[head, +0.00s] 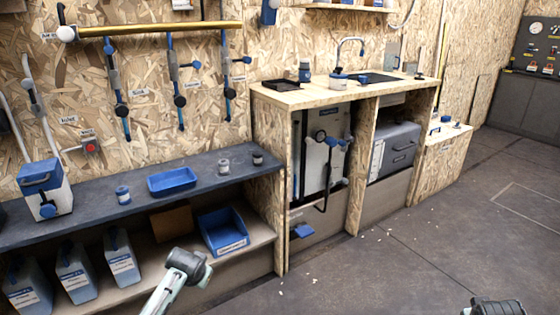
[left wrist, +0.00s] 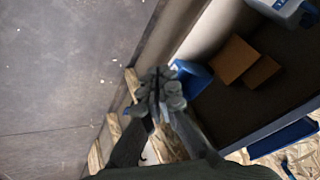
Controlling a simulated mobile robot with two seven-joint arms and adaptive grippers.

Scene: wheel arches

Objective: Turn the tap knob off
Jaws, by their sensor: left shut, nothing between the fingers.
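A silver and blue tap (head: 350,47) stands by the sink at the back of the wooden counter. Several valves with round dark knobs sit on the blue wall pipes, such as the one labelled Sink (head: 121,110) and a middle one (head: 180,100). I cannot tell which knob the task means or whether it is on. My left gripper (left wrist: 157,92) is shut and empty in the left wrist view, above the front of the low shelf and far from the knobs. A dark end of my right arm shows at the head view's bottom right; its fingers cannot be made out.
A dark bench (head: 218,177) holds a blue tray (head: 172,180) and small cans. Below it are a blue bin (head: 225,230) and several jerrycans. The wooden counter (head: 310,96) is to the right.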

